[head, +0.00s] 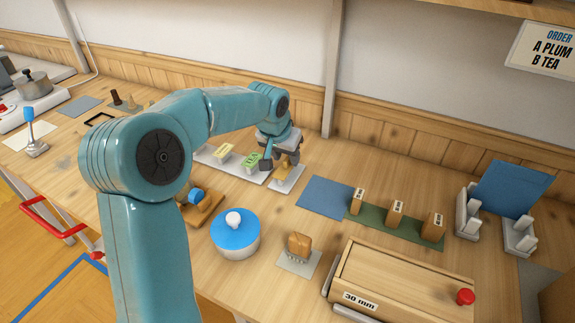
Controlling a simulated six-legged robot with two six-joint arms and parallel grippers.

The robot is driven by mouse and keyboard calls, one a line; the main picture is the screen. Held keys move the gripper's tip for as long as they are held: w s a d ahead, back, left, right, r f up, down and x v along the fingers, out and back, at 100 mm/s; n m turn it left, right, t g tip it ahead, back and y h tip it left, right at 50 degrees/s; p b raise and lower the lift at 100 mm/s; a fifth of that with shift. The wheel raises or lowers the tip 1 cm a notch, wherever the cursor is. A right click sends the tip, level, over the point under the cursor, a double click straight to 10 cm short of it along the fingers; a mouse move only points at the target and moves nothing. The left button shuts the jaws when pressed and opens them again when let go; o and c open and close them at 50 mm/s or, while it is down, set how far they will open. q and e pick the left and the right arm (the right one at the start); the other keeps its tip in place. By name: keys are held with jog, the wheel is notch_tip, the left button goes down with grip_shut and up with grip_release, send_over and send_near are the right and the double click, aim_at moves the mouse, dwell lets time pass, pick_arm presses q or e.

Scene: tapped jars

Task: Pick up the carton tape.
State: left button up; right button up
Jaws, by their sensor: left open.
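My left gripper (281,163) is open, pointing down at the right end of a pale tray in the middle of the bench. A small orange-brown piece (286,171) shows between or just behind its fingers, partly hidden by them. I cannot tell whether this piece is the carton tape or whether the fingers touch it. A blue round piece, perhaps a roll (196,196), sits on a wooden base (208,207) left of the blue-lidded pot, partly hidden by my arm. My right gripper is not in view.
The pale tray (216,166) holds a yellow-topped and a green-topped block. A blue-lidded pot (235,246), a brush-like wooden block (299,246) and a wooden box marked 30 mm (400,279) stand in front. Tagged blocks stand on a green mat (376,221). A blue mat (325,197) is bare.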

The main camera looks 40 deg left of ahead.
aim_at(286, 161)
pick_arm(q)
jog(key=shift+w+f, duration=0.2)
jog(key=shift+f, duration=0.35)
grip_shut()
notch_tip(286, 161, up, 10)
jog(key=p, duration=0.2)
dwell(0.5)
